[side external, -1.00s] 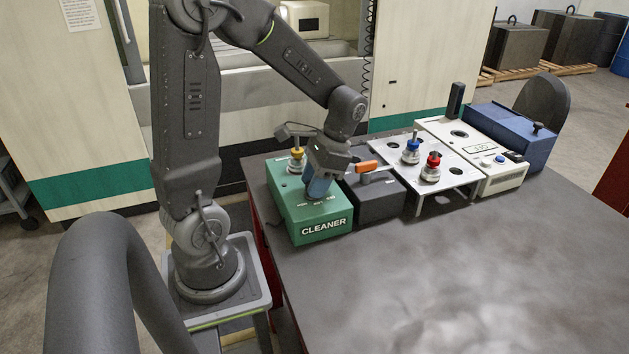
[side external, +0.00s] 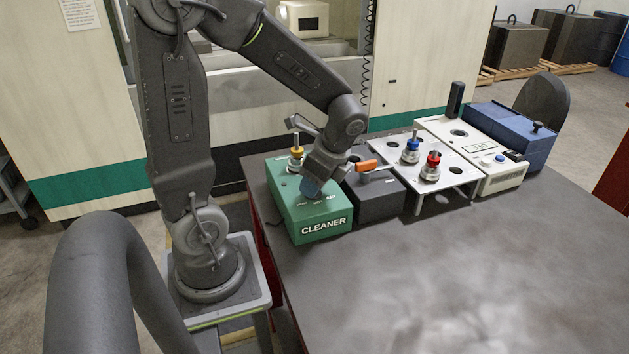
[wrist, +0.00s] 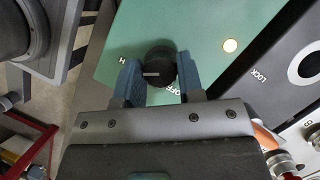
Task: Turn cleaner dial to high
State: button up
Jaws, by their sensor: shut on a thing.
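My gripper (side external: 310,190) is over the box top, tilted. In the wrist view its blue fingers (wrist: 160,82) are closed on the dial, one on each side. In the side view the gripper hides the dial.
Right beside the box is a dark lock box (side external: 376,198) with an orange handle (side external: 367,165). A white stand (side external: 455,173) holds blue and red fittings. The table front (side external: 450,270) is clear.

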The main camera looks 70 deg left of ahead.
jog(key=shift+m, duration=0.4)
jog(key=o, duration=0.9)
jog(key=v, duration=1.3)
jog(key=shift+d+r, duration=0.2)
jog(key=shift+r, duration=0.2)
jog(key=s+d+f+n+t+h, duration=0.1)
jog(key=s+d+n+t+h, duration=0.2)
jog(key=s+d+n+t, duration=0.3)
jog(key=shift+s+d+f+n+t, duration=0.2)
jog(key=shift+s+d+n+t, duration=0.15)
jog(key=shift+d+n+t, duration=1.5)
